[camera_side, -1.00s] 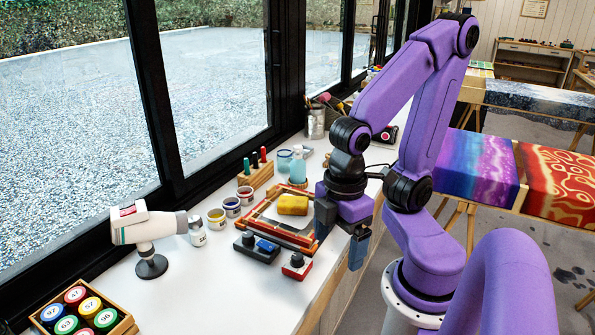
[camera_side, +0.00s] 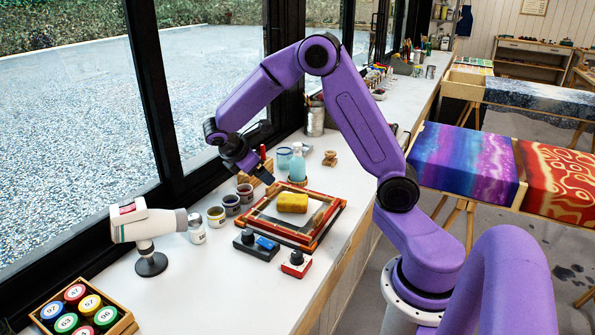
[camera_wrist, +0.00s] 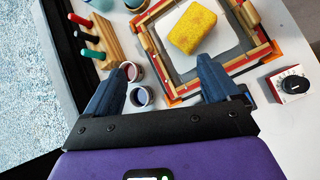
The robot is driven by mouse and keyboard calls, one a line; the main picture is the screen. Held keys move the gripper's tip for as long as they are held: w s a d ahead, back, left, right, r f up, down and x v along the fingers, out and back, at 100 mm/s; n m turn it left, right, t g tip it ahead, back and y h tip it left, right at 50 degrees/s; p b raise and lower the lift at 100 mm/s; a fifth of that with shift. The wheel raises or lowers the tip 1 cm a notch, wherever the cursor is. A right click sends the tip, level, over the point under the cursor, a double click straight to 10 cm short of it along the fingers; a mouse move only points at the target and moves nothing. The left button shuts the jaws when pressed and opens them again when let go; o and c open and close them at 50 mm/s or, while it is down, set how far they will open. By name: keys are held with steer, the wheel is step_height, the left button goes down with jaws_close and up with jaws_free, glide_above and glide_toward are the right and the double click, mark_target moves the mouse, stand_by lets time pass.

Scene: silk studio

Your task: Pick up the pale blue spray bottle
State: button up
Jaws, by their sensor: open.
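The pale blue spray bottle (camera_side: 297,165) stands upright on the white counter, behind the yellow sponge (camera_side: 293,203) and beside a pale blue glass jar (camera_side: 284,158). My gripper (camera_side: 258,172) is in the air to the left of the bottle, in front of the wooden tool rack, apart from the bottle. In the wrist view my gripper (camera_wrist: 163,68) has its two blue fingers wide apart with nothing held between them. Small items are cut off at the top edge of that view; I cannot clearly tell the bottle there.
A wooden frame (camera_side: 257,220) surrounds the sponge. Small paint jars (camera_side: 216,216) stand left of it. The tool rack (camera_wrist: 98,40) with upright handles is near the window. Control boxes (camera_side: 296,263) sit in front. A white dryer (camera_side: 146,226) stands left.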

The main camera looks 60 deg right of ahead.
mark_target(294, 158)
steer(key=w+d+f+g+h, duration=0.1)
steer(key=d+f, duration=0.1)
steer(key=d, duration=0.6)
steer(key=d+f+g+h, duration=0.1)
steer(key=d+g+h, duration=0.1)
steer(key=d, duration=0.7)
steer(key=w+d+f+g+h, duration=0.1)
steer(key=d+f, duration=0.1)
steer(key=d, duration=0.6)
steer(key=shift+w+d+f+n+g, duration=0.25)
steer(key=shift+w+f+n+g, duration=0.05)
steer(key=shift+f+g, duration=0.1)
steer(key=shift+f, duration=1.95)
steer(key=f, duration=0.1)
steer(key=d+f, duration=0.1)
steer(key=f, duration=0.1)
steer(key=shift+s+d+f, duration=0.5)
steer(key=shift+d+f, duration=0.05)
steer(key=shift+d, duration=0.25)
steer(key=shift+c, duration=0.4)
steer(key=c, duration=1.1)
steer(key=shift+r+h, duration=0.1)
steer(key=shift+h, duration=0.2)
steer(key=shift+c, duration=0.2)
